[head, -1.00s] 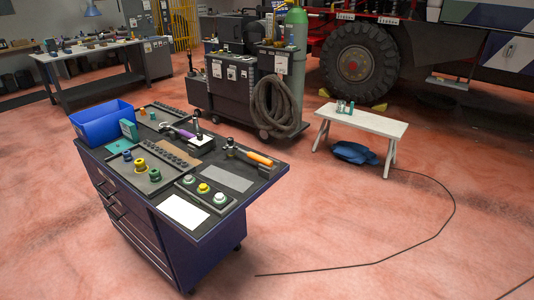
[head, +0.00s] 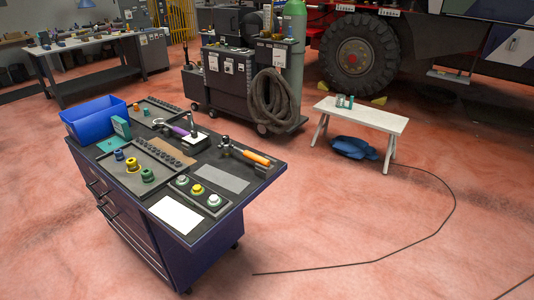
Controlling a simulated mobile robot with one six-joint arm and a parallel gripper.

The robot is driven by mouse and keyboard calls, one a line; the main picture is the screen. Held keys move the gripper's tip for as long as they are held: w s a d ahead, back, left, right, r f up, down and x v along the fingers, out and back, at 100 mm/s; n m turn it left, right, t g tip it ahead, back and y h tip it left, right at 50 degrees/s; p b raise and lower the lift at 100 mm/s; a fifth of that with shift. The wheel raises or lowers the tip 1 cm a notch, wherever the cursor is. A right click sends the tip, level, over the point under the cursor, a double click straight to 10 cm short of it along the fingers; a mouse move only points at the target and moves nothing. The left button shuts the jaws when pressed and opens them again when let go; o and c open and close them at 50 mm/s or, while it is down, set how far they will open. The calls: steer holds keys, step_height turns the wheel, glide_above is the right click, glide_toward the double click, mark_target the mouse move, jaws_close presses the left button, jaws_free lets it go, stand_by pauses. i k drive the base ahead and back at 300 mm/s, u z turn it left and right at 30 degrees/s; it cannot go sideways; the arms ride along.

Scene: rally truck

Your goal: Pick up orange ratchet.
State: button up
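The orange ratchet (head: 256,158) is an orange-handled tool lying on the black top of the tool cart (head: 196,149), near its right edge. Its handle points right, and its left end is close to a small dark upright item, so I cannot tell where the head ends. My gripper is not in view.
A purple-handled tool (head: 179,131), a socket tray (head: 163,152), a tray of colored knobs (head: 200,190), a white sheet (head: 175,214) and a blue bin (head: 95,121) share the cart top. A white bench (head: 362,114) stands right. A dark cable (head: 400,252) crosses the open floor.

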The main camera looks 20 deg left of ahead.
mark_target(244, 153)
steer(key=z, duration=0.15)
steer(key=k, duration=1.35)
steer(key=u, duration=4.1)
steer(key=i, duration=0.1)
steer(key=z, duration=2.55)
steer(key=i, duration=0.85)
